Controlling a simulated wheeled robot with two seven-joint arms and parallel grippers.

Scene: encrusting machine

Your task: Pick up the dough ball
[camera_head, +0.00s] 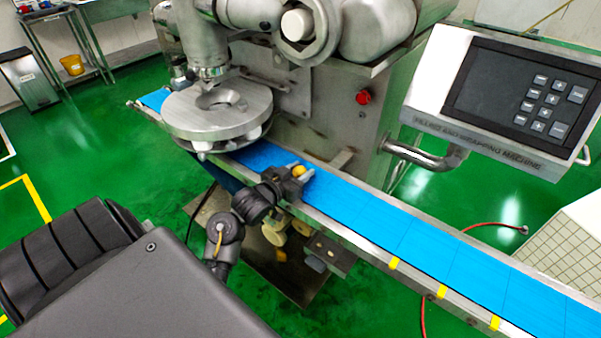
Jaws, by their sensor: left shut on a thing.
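The dough ball (299,171) is a small yellow-orange ball just above or on the blue conveyor belt (375,217), close to its near edge. My left gripper (297,173) reaches over the near rail of the belt and is shut on the ball, with its fingers on either side. The fingers hide part of the ball. I cannot tell whether the ball touches the belt. My right gripper is not in view.
The encrusting machine's round metal disc (190,112) hangs over the belt's far left end. A control panel (520,90) juts out on the right, above the belt. A metal rail (345,235) with yellow marks edges the belt. The belt to the right is clear.

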